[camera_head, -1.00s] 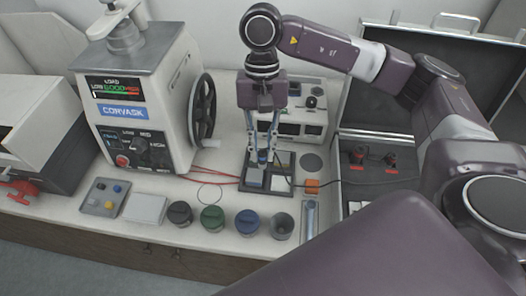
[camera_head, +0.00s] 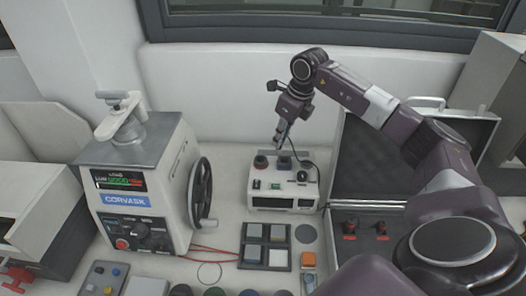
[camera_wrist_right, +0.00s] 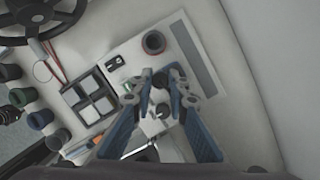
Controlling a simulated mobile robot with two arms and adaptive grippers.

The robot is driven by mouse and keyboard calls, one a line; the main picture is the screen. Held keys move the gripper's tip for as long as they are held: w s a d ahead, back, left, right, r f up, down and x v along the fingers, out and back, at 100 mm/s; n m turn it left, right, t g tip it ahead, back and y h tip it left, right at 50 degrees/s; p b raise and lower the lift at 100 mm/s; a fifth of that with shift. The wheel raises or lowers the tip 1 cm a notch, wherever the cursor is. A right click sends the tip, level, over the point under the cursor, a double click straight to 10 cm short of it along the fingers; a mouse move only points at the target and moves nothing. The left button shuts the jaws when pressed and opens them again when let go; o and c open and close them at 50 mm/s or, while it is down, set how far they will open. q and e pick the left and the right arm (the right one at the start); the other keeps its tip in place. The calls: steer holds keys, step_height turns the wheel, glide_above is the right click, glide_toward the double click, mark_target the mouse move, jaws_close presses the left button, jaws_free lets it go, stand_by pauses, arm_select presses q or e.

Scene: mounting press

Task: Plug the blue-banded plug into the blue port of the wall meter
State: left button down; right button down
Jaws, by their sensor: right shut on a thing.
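My right gripper (camera_head: 281,134) is raised over the back of a white instrument box (camera_head: 262,186), pointing down. In the right wrist view its two blue fingers (camera_wrist_right: 160,86) close around a small dark thing at their tips, which I take to be the plug; its blue band cannot be made out. A thin black cable hangs from near the gripper down the right side of the box. The box top carries several dark round fittings; a reddish ring (camera_wrist_right: 154,42) shows there in the wrist view. My left gripper is out of view.
The press with its handwheel (camera_head: 201,193) stands left of the box. A tray with square compartments (camera_head: 240,257) lies in front. An open black case (camera_head: 350,165) with red-marked black parts is on the right.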

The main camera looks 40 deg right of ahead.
steer(key=d+f+m+b, duration=0.2)
steer(key=d, duration=0.1)
steer(key=shift+w+f+h, duration=0.15)
steer(key=shift+f+h, duration=0.15)
steer(key=shift+f, duration=0.05)
steer(key=shift+f, duration=0.15)
stand_by(0.5)
steer(key=shift+f+b, duration=0.2)
steer(key=shift+b, duration=0.15)
steer(key=shift+f, duration=0.1)
steer(key=shift+f+b, duration=0.5)
steer(key=shift+f, duration=0.15)
steer(key=shift+f, duration=0.2)
stand_by(0.3)
steer(key=shift+f+b, duration=0.65)
steer(key=shift+f, duration=0.15)
